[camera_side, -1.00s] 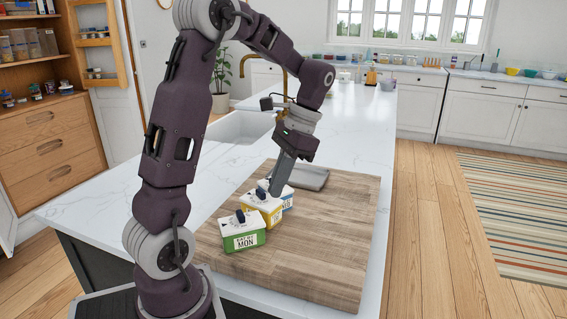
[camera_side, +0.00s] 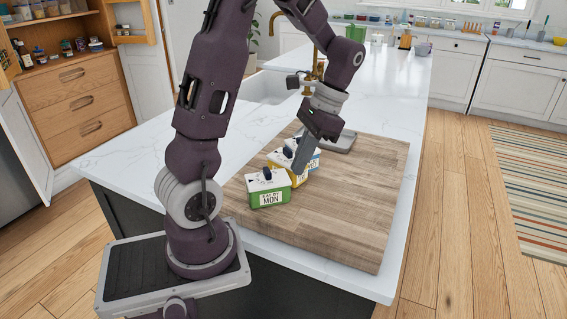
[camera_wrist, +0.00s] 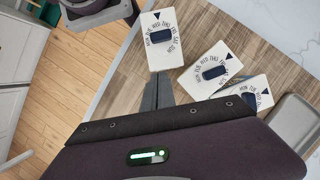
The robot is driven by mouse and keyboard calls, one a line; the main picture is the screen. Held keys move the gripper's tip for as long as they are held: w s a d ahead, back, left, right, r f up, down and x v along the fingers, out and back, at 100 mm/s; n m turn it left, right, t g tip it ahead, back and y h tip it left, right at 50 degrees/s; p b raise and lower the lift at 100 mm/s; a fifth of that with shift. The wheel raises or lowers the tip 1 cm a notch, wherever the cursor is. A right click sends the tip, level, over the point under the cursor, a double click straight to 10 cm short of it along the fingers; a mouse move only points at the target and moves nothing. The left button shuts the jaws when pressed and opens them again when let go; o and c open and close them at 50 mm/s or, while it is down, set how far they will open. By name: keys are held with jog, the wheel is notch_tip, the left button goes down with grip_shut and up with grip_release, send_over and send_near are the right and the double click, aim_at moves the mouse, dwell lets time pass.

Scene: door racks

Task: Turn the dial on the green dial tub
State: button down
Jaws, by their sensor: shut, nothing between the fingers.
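The green dial tub (camera_side: 269,197) stands on the wooden board, marked MON, with a white lid and a dark dial (camera_side: 267,174). In the wrist view the upper-left white lid appears to be this tub's lid (camera_wrist: 168,60); its dark dial (camera_wrist: 160,36) lies nearly crosswise among day names, below a dark triangle. My gripper (camera_side: 297,170) is shut and empty, pointing down to the right of the green tub, in front of the yellow tub (camera_side: 284,178). In the wrist view its fingertips (camera_wrist: 163,76) show near the lower edge of that lid, apart from the dial; contact cannot be told.
The yellow tub and a blue tub (camera_side: 312,163) stand close behind the green one. A grey tray (camera_side: 341,142) lies behind them. The wooden board (camera_side: 350,210) is clear at right and in front. A sink and brass tap (camera_side: 310,75) lie farther back.

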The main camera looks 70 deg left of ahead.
aim_at(271, 182)
jog(key=shift+s, duration=2)
jog(key=shift+s+d+m+y, duration=0.1)
jog(key=shift+d+m+y, duration=0.1)
jog(key=shift+m, duration=0.3)
jog(key=shift+s+d+m+y, duration=0.1)
jog(key=shift+m+y, duration=0.1)
jog(key=shift+m, duration=0.3)
jog(key=shift+s+d+m+y, duration=0.15)
jog(key=shift+m+y, duration=0.25)
jog(key=shift+m, duration=0.5)
jog(key=m, duration=0.1)
jog(key=m+y, duration=0.1)
jog(key=m, duration=0.1)
jog(key=s+m+t, duration=0.1)
jog(key=shift+d+m, duration=0.35)
jog(key=shift+m, duration=0.05)
jog(key=shift+s+y, duration=0.1)
jog(key=shift+y, duration=0.2)
